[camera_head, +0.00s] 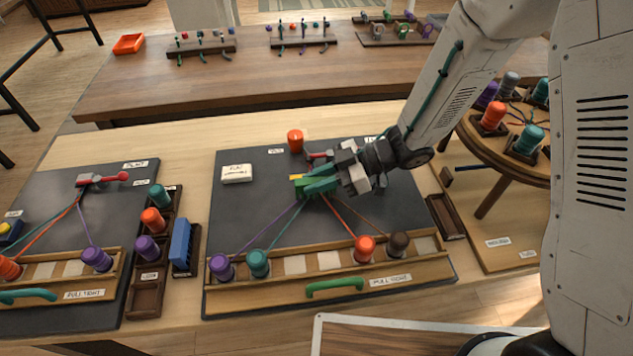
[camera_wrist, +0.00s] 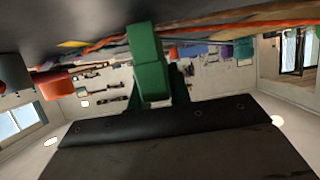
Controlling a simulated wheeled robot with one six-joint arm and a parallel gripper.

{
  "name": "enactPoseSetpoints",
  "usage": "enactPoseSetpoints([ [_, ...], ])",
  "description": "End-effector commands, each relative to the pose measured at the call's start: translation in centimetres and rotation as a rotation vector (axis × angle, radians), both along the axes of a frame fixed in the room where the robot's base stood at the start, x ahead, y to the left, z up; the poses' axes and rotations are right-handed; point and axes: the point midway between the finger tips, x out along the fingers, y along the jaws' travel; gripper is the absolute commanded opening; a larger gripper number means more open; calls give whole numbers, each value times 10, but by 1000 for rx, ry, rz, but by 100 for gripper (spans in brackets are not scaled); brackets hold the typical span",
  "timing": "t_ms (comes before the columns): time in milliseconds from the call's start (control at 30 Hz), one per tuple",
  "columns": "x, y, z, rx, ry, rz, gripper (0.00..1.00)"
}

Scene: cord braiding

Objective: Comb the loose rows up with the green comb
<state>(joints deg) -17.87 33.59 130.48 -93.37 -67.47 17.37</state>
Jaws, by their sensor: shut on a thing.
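My gripper (camera_head: 338,180) is shut on the green comb (camera_head: 316,187) above the dark middle mat (camera_head: 238,220). The comb lies over the upper end of the cords, just below the red clamp (camera_head: 318,155). It covers the spot where the cords meet, so the rows are hidden. Purple, teal, orange and brown cords fan down from there to the purple bobbin (camera_head: 222,267), teal bobbin (camera_head: 258,263), orange bobbin (camera_head: 365,248) and brown bobbin (camera_head: 398,244). In the wrist view the comb (camera_wrist: 149,62) stands large in front of blurred cords; whether it touches them I cannot tell.
The wooden bobbin rail (camera_head: 330,262) has a green handle (camera_head: 335,287) at its front. A white box (camera_head: 236,173) and an orange cylinder (camera_head: 295,140) stand on the mat. A second mat (camera_head: 60,200) with a similar setup lies left. A round bobbin stand (camera_head: 510,150) is right.

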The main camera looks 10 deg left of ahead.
Motion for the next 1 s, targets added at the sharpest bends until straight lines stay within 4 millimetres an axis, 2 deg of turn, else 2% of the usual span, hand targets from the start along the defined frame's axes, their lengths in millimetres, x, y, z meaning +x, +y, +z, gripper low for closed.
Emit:
enactPoseSetpoints([
  [533, 19, 5, 0, 0, 0, -1, 0],
  [1000, 18, 5, 6, 1, 0, -1, 0],
])
